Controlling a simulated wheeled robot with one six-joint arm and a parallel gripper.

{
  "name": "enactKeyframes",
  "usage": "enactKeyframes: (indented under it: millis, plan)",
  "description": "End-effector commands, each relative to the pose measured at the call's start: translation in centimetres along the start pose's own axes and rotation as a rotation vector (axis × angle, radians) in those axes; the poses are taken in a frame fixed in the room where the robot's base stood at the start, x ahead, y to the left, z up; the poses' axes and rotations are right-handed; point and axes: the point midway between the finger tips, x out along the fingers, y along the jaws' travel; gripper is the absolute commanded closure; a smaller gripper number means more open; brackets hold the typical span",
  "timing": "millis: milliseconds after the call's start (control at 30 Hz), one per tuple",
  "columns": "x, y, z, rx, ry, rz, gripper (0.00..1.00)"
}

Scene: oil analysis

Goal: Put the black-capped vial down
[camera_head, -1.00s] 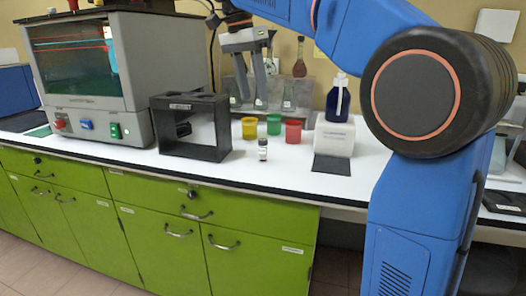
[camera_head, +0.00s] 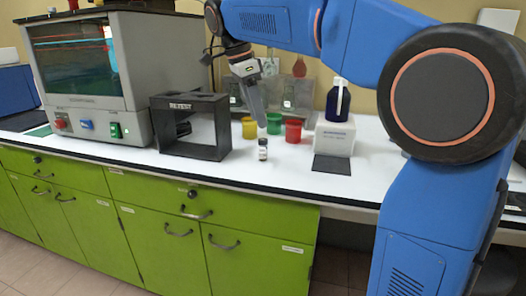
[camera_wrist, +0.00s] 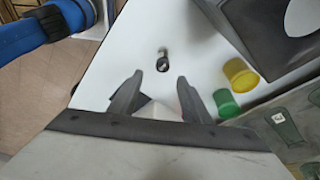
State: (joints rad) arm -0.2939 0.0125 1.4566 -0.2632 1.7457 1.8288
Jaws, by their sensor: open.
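The black-capped vial (camera_head: 263,149) is small, with a dark cap and a pale label. It stands upright on the white bench top, near the front edge. My gripper (camera_head: 261,121) is just above the vial in the head view, fingers pointing down. In the wrist view the vial (camera_wrist: 162,60) shows beyond and between the two spread fingertips (camera_wrist: 160,80). The fingers are open and empty, and I see no contact with the vial.
A black open frame (camera_head: 190,152) marked RETEST stands left of the vial. Yellow (camera_head: 249,129), green (camera_head: 274,125) and red (camera_head: 293,132) cups stand behind it. A white block (camera_head: 336,140) with a dark bottle (camera_head: 337,103) and a dark pad (camera_head: 331,165) are to the right.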

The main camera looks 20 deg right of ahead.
Motion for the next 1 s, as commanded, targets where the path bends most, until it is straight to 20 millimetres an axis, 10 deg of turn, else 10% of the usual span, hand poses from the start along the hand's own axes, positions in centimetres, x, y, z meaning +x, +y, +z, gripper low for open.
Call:
enactKeyframes:
  millis: [1000]
  plan:
    - [8.9, -0.5, 0.4, -0.001, 0.000, 0.001, 0.56]
